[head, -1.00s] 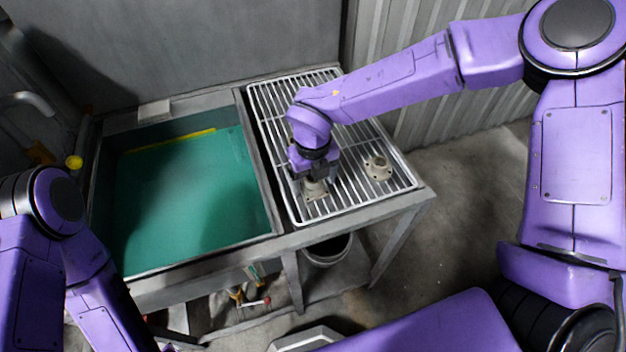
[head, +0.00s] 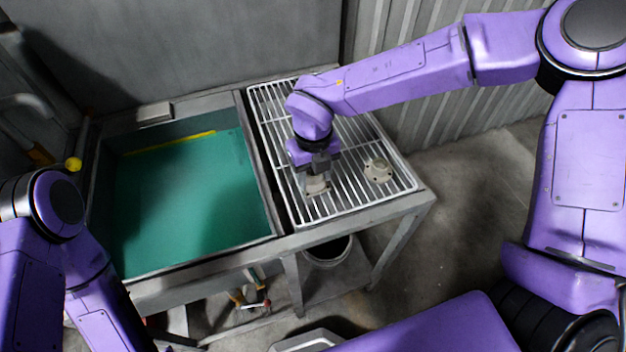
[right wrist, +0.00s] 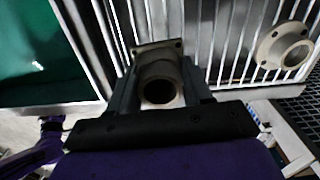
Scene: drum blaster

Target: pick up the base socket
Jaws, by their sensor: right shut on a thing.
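A pale beige socket with a square flange and a round bore, which I take to be the base socket (head: 317,185), is between the fingers of my right gripper (head: 315,180). In the right wrist view the socket (right wrist: 160,82) shows its open bore and flange, with a finger of my right gripper (right wrist: 160,95) on each side. The gripper is shut on it, over the wire rack (head: 350,205). I cannot tell whether the flange still touches the rack. My left gripper is out of view; only my left arm shows at the left.
A second pale round flanged part (head: 378,170) lies on the rack to the right. A basin of green liquid (head: 185,200) is left of the rack, with a yellow strip (head: 170,143) at its back. A bucket (head: 328,250) stands under the rack.

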